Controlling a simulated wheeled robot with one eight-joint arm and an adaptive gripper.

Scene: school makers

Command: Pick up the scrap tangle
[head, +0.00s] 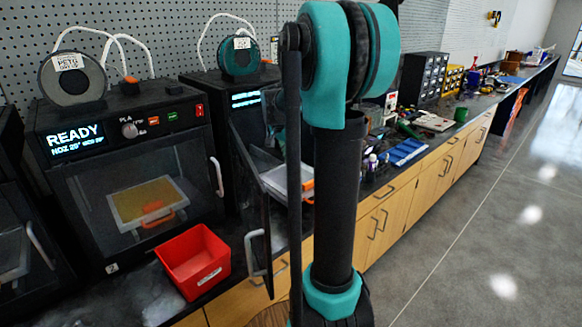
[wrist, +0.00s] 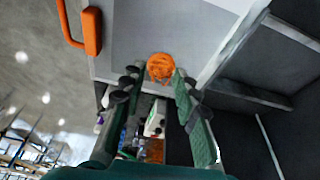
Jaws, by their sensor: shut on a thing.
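The scrap tangle (wrist: 160,68) is a small round bundle of orange strands in the wrist view. It sits between the tips of my gripper (wrist: 158,82), one finger on each side, and my gripper is shut on it. Behind it is a pale grey plate (wrist: 135,42). I cannot tell whether the tangle still touches the plate. In the head view my arm hides the gripper and the tangle.
An orange handle (wrist: 92,31) is on the plate's edge. In the head view, the second printer's dark door (head: 249,190) stands open beside my arm. A red bin (head: 194,260) stands on the counter before the left printer (head: 121,170). Floor (head: 490,220) at right is clear.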

